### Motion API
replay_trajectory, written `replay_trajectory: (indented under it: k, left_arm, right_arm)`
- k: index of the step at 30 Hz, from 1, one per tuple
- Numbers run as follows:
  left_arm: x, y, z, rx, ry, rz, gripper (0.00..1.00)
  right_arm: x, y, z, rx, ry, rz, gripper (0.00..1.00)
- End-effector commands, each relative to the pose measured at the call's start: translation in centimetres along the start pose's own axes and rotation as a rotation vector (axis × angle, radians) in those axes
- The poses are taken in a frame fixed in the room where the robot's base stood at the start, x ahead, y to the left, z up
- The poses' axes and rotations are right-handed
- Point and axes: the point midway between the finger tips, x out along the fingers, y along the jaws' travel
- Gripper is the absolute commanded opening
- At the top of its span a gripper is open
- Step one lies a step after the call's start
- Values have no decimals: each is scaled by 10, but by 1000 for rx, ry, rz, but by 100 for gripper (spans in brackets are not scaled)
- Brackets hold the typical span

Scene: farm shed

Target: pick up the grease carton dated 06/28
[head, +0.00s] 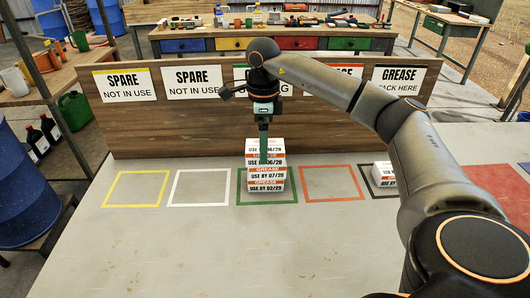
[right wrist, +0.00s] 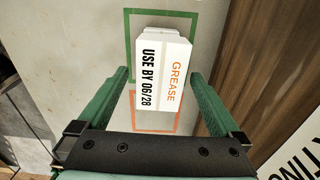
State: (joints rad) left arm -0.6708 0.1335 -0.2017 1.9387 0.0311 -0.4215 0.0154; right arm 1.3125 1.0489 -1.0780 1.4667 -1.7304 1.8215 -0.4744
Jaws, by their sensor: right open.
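A stack of several white grease cartons with orange bands (head: 275,172) stands in the green square. In the right wrist view the top carton (right wrist: 162,60) reads "GREASE, USE BY 06/28". Lower labels in the head view include 07/28 and 02/29; a finger partly covers the upper ones. My right gripper (head: 264,158) is over the stack, pointing down. It is open, its green fingers (right wrist: 160,78) on either side of the carton with gaps visible. My left gripper is not in view.
Another grease carton (head: 381,170) lies in the black square, partly hidden by my right arm. The yellow (head: 107,188), white (head: 173,186) and orange (head: 306,185) squares are empty. A wooden board (head: 200,135) with signs stands behind.

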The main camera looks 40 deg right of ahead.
Motion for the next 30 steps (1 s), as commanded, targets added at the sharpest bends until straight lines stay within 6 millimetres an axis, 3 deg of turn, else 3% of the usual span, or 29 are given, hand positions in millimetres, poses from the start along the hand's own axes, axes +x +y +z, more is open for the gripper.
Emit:
replay_trajectory:
  k: [4, 12, 30]
  left_arm:
    - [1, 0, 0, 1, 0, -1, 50]
    - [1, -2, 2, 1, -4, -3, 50]
    - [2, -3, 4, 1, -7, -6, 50]
  right_arm:
    - [17, 0, 0, 1, 0, 0, 100]
    - [19, 0, 0, 1, 0, 0, 100]
    - [18, 0, 0, 1, -1, -1, 32]
